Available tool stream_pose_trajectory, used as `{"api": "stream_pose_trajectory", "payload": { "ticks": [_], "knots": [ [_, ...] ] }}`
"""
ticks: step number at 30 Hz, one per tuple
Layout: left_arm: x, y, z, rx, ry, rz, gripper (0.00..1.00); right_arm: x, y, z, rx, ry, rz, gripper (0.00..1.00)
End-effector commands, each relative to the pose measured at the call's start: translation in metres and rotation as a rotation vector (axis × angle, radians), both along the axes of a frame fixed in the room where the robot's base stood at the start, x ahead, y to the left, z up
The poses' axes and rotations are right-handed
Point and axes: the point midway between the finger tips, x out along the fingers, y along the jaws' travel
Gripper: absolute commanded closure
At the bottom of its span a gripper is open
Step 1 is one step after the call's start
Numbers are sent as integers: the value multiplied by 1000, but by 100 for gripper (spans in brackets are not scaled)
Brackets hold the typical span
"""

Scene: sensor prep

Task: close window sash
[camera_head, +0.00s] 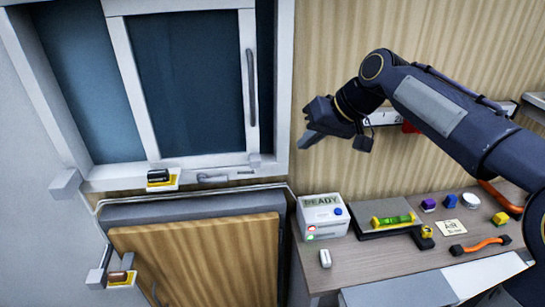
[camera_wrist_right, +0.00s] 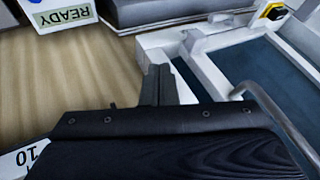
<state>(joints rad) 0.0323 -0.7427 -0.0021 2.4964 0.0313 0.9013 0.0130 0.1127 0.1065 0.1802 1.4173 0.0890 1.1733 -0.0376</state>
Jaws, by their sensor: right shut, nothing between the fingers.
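The window sash (camera_head: 120,60) is a white-framed pane with dark glass inside a larger white window frame (camera_head: 284,80). A grey vertical handle (camera_head: 250,88) is on its right stile. A dark strip shows between that stile and the frame's right side. My right gripper (camera_head: 307,138) is shut and empty, in front of the wood-panel wall, just right of the window and apart from the handle. In the right wrist view my shut fingers (camera_wrist_right: 158,82) are in the middle, with the grey handle bar (camera_wrist_right: 272,108) to their right. My left gripper is not in view.
A workbench (camera_head: 385,262) at right holds a READY box (camera_head: 322,215), a green level (camera_head: 392,220), an orange-handled tool (camera_head: 482,245) and small blocks.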

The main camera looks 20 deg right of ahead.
Motion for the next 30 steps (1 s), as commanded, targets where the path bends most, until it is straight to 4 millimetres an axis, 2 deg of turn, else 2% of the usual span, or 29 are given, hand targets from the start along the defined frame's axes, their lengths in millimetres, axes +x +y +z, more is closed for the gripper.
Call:
{"api": "stream_pose_trajectory", "payload": {
  "ticks": [10, 12, 18, 30],
  "knots": [
    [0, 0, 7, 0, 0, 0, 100, 31, 32, -60, 0, 4, 1, 100],
    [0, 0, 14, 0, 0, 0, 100, 31, 46, -54, 0, 0, 5, 100],
    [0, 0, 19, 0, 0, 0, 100, 34, 66, -56, -1, 0, 1, 100],
    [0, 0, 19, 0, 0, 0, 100, 34, 70, -57, -1, -1, -1, 100]
  ]
}}
